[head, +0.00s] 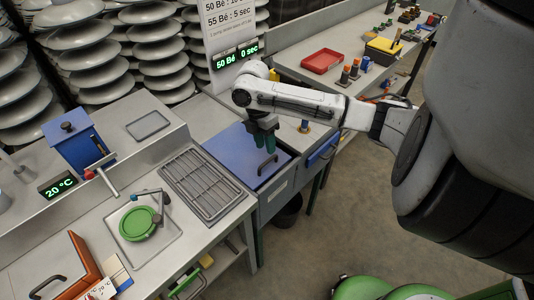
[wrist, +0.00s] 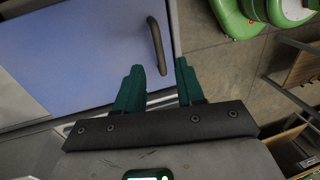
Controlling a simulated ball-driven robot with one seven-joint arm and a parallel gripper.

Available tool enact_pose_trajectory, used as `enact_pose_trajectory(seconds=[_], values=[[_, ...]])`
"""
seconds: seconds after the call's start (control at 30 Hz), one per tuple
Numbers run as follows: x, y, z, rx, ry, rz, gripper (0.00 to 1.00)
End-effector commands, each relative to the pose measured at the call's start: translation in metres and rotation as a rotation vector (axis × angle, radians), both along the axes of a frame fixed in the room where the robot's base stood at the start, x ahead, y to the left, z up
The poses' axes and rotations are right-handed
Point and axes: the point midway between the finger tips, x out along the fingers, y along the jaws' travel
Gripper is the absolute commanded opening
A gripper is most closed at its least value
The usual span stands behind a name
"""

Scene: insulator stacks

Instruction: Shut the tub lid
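The tub lid is a blue panel (head: 238,150) with a dark bar handle (head: 267,165), in the middle of the head view. It looks roughly flat over the grey tub (head: 277,190); I cannot tell whether it is fully down. In the wrist view the lid (wrist: 85,50) fills the upper left, with its handle (wrist: 156,45) near its right edge. My gripper (head: 262,145) is above the lid, close to the handle. Its dark green fingers (wrist: 160,66) are apart, with nothing between the tips. The handle appears just beyond them; I cannot tell whether they touch it.
A metal drain grate (head: 202,185) and a green round lid (head: 138,223) are on the left counter. A red tray (head: 322,61) and small parts sit on the back bench. Grey floor (head: 350,210) lies open at right. Insulator stacks (head: 90,60) stand behind.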

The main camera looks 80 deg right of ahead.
Motion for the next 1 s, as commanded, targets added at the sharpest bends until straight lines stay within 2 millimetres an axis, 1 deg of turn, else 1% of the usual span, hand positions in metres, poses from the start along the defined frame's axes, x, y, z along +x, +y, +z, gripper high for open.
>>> enact_pose_trajectory(seconds=[0.03,0.1,0.2,0.3,0.43,0.7,1.0], values=[[-0.002,0.001,-0.009,0.001,0.002,-0.002,0.38],[-0.004,0.003,-0.020,0.002,0.002,-0.001,0.38],[-0.006,0.004,-0.032,0.000,0.001,-0.001,0.38],[-0.007,0.004,-0.041,-0.001,-0.001,-0.001,0.38],[-0.008,0.005,-0.046,-0.001,0.001,0.000,0.38],[-0.008,0.005,-0.047,-0.001,0.000,0.000,0.37],[-0.007,0.005,-0.047,-0.001,-0.001,0.000,0.08]])
